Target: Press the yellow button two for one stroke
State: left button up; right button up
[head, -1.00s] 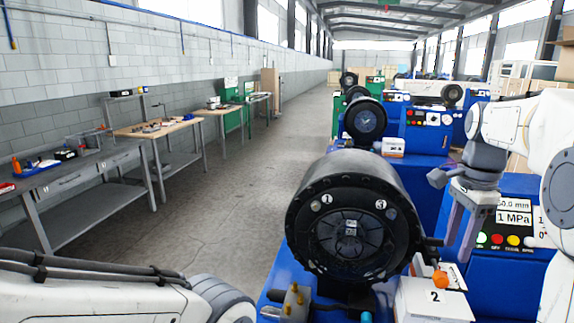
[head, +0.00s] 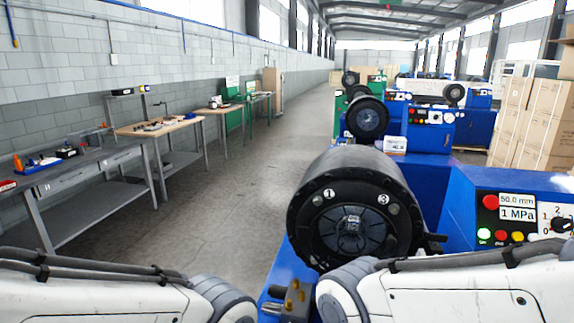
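The blue crimper's control panel (head: 540,207) is at the right. A black selector knob (head: 562,225) is at the right edge. The button labels are too small to read. Neither gripper shows; only my white arm links appear along the bottom, apart from the panel.
The black round crimper head (head: 352,225) stands left of the panel on its blue base. More crimpers (head: 367,118) stand in a row behind. Cardboard boxes (head: 530,115) are stacked at the right. Workbenches (head: 80,168) line the left wall, with clear floor between.

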aim_at(515, 236)
jog(key=z, duration=0.5)
jog(key=i, duration=0.25)
jog(key=u, duration=1.75)
jog(key=i, duration=0.25)
jog(key=z, duration=1.95)
